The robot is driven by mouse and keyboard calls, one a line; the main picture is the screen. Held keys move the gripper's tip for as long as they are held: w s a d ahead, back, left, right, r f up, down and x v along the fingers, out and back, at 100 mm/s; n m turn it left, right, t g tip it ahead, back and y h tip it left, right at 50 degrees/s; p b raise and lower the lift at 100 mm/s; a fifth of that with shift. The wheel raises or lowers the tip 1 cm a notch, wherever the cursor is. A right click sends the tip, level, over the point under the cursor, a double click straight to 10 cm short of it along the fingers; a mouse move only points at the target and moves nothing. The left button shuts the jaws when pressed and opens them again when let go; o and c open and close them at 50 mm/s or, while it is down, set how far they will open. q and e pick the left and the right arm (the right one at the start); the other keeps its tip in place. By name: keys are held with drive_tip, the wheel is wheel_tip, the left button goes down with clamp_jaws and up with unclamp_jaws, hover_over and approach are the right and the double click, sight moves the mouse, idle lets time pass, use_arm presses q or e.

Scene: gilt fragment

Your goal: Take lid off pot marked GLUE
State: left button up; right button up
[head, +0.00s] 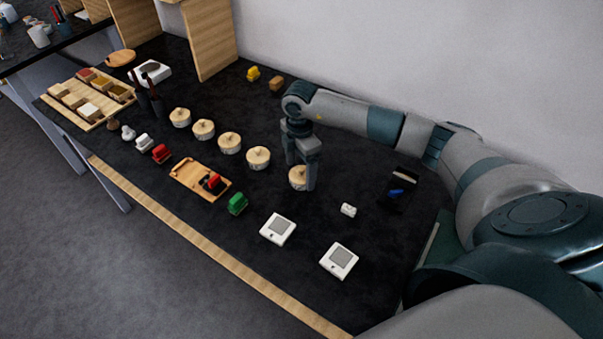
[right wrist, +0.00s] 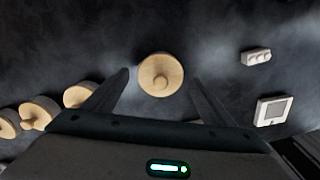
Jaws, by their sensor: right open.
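Several round pots with pale wooden knobbed lids stand in a row on the black table; I cannot read a GLUE mark on any. The rightmost pot's lid (head: 298,178) is just behind and between the fingers of my right gripper (head: 302,176) in the head view. In the right wrist view this lid (right wrist: 161,75) with its round knob lies between the open fingertips (right wrist: 160,78), with a gap on each side. The gripper points down and holds nothing. The neighbouring lidded pot (head: 258,157) is to the left. My left gripper is out of view.
Two white square devices (head: 277,228) (head: 339,260) and a small white block (head: 348,209) lie to the right. A green clip-like object (head: 237,204) and a wooden tray (head: 186,171) are in front. A black tray (head: 399,197) is at far right.

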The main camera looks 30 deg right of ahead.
sight(300, 168)
drive_tip(key=shift+c, duration=0.4)
drive_tip(key=c, duration=1)
drive_tip(key=shift+r, duration=0.15)
drive_tip(key=shift+c, duration=0.2)
drive_tip(key=shift+r+b, duration=0.2)
drive_tip(key=shift+b, duration=0.1)
wheel_tip(300, 168, up, 3)
drive_tip(key=shift+r+b, duration=0.1)
drive_tip(key=shift+b, duration=0.95)
drive_tip(key=s+d+r+b, duration=0.4)
drive_tip(key=s+d+r, duration=0.2)
drive_tip(key=s, duration=0.3)
drive_tip(key=shift+s+d+r, duration=0.25)
drive_tip(key=shift+s+r, duration=0.1)
drive_tip(key=shift+r, duration=0.25)
